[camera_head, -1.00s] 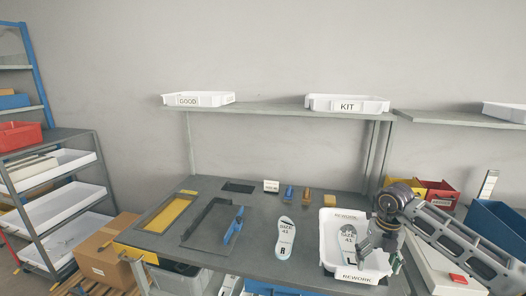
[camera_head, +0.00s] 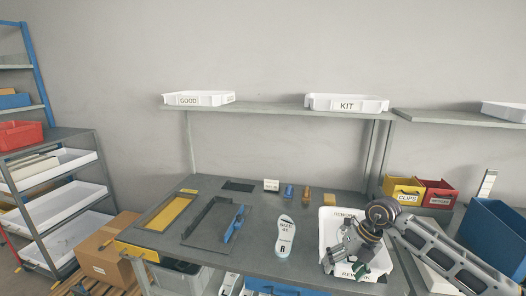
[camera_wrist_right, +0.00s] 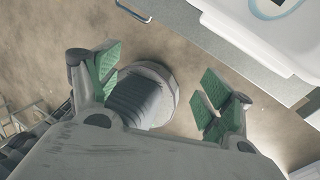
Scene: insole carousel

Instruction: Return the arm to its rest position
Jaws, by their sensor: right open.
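My right gripper (camera_head: 346,266) is open and hangs over the white rework tray (camera_head: 325,226) at the right of the bench. In the right wrist view its green-padded fingers (camera_wrist_right: 163,88) are spread with nothing held between them. My right arm comes in from the right edge and hides much of the tray, including most of its inside. A size 41 insole marked R (camera_head: 283,236) lies flat on the bench, left of the tray and apart from the gripper. My left gripper is not in view.
A blue clamp-like tool (camera_head: 234,224) lies by a dark frame on the bench. The yellow clips bin (camera_head: 403,190) and a red bin (camera_head: 437,194) stand behind my right arm. The GOOD tray (camera_head: 198,98) and KIT tray (camera_head: 346,103) sit on the shelf above.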

